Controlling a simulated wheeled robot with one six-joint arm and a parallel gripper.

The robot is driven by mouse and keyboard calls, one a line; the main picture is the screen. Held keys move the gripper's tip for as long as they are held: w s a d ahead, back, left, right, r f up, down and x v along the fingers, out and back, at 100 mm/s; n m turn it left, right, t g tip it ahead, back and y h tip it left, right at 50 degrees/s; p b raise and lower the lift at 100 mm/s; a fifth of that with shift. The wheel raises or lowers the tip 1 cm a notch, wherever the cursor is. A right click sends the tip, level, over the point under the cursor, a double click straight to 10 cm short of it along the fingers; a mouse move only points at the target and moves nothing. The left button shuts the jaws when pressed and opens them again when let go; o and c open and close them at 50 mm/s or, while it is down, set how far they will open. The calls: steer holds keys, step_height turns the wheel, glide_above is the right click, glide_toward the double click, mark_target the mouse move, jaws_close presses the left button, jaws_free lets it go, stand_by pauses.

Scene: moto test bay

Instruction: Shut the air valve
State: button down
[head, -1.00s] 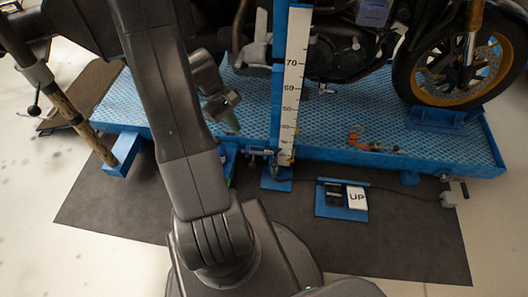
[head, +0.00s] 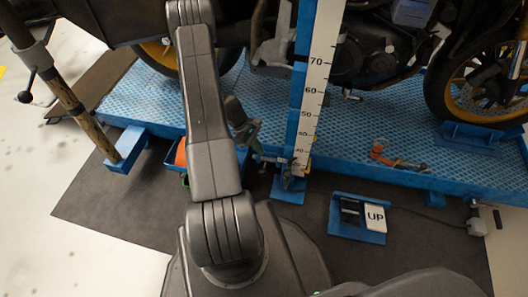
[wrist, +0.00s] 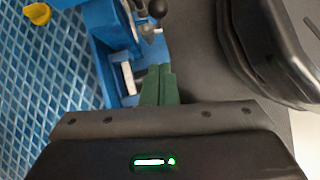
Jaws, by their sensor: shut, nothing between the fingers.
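A small metal fitting (head: 262,158) sits at the lift's near edge beside the foot of the blue post. It may be the air valve, but it is too small there to read its handle. In the wrist view a metal lever piece with a black ball knob (wrist: 158,9) stands by blue metalwork at the top centre. I cannot tell its open or shut position. My gripper (wrist: 160,72) has its green fingers together and empty, a little below the knob in the picture and apart from it. In the head view my gripper (head: 250,131) hangs just left of the post.
The blue lift platform (head: 400,155) carries a motorcycle (head: 375,50). A white scale (head: 314,90) stands on the post. A pedal unit marked UP (head: 375,218) lies on the dark mat (head: 410,260). An orange item (head: 181,153) is left of my arm. A yellow piece (wrist: 38,13) shows in the wrist view.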

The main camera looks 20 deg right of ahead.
steer(key=s+d+f+b, duration=0.3)
steer(key=s+d+f, duration=0.3)
steer(key=f, duration=0.1)
steer(key=shift+b, duration=0.35)
steer(key=shift+f, duration=0.1)
steer(key=shift+s+d+r+b, duration=0.2)
steer(key=shift+s+d+b, duration=0.2)
steer(key=shift+d, duration=0.2)
steer(key=shift+w, duration=0.1)
